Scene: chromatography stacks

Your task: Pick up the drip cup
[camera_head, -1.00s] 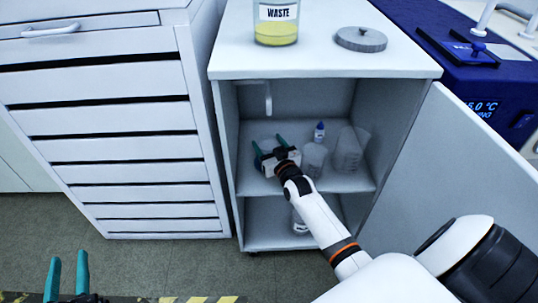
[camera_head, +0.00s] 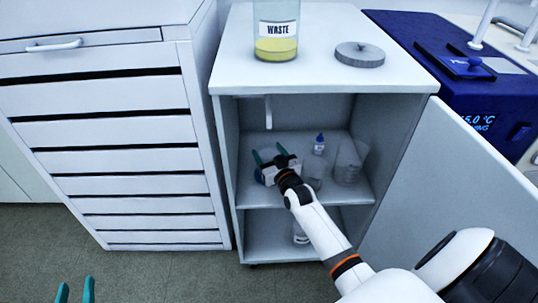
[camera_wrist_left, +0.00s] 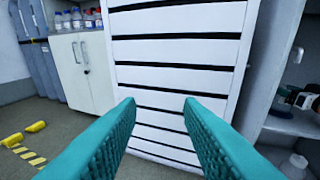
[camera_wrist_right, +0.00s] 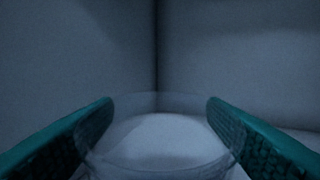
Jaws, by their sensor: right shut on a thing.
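The drip cup is a clear, round cup whose rim (camera_wrist_right: 160,158) shows between the fingers of my right gripper (camera_wrist_right: 160,120) in the right wrist view. The fingers are shut on its sides. In the head view my right gripper (camera_head: 269,155) is inside the open cabinet, above the left part of the middle shelf. The cup is mostly hidden by the gripper there. I cannot tell whether it still touches the shelf. My left gripper (camera_wrist_left: 160,103) is open and empty, facing the drawer unit, and its fingertips (camera_head: 75,292) show at the bottom left of the head view.
A blue-capped bottle (camera_head: 320,143) and clear beakers (camera_head: 349,165) stand just right of my right gripper. A bottle (camera_head: 300,233) is on the lower shelf. The cabinet door (camera_head: 460,195) is open at right. A waste jar (camera_head: 276,35) and grey lid (camera_head: 360,54) are on top.

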